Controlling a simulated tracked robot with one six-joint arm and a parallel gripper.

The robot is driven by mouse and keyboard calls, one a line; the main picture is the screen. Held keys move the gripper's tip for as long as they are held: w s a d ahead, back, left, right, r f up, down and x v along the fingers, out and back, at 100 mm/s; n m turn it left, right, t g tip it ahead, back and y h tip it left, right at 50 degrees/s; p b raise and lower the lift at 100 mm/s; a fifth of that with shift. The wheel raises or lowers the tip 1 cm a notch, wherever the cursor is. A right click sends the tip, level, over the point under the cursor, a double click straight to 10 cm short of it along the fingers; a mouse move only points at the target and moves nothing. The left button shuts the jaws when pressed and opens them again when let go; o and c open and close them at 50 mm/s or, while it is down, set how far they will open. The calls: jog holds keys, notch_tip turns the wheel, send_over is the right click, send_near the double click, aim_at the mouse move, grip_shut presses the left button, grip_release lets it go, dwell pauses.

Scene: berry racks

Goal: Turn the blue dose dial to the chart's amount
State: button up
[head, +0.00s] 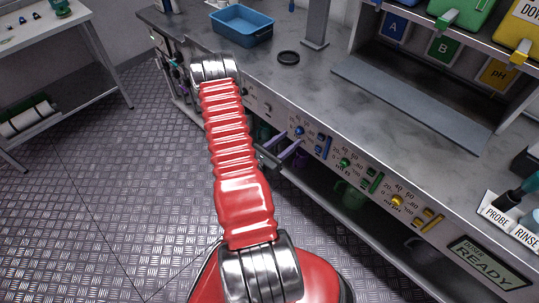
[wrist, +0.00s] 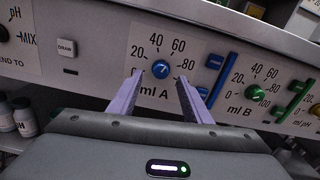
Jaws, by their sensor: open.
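The blue dose dial (wrist: 161,69) sits on a white plate marked "ml A", with 20, 40, 60 and 80 around it. It also shows in the head view (head: 299,131). Its pointer mark is too small to read surely. My gripper (wrist: 160,79) is open, with one purple finger on each side of the dial and a gap to it on both sides. The fingers cover the lower ends of the scale. In the head view my gripper (head: 293,137) reaches the panel front from the left. No chart of amounts can be read in either view.
A blue slider (wrist: 216,61) stands right of the dial, then a green dial (wrist: 258,91) marked "ml B". A yellow dial (head: 397,200) is further right. A DRAW button (wrist: 67,48) is on the left. A screen (head: 487,268) reads READY. A blue tray (head: 241,25) stands on the bench.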

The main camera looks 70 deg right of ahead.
jog(key=v, duration=1)
jog(key=shift+w, duration=0.15)
jog(key=shift+a, duration=0.15)
dwell(0.4)
jog(key=shift+f, duration=0.1)
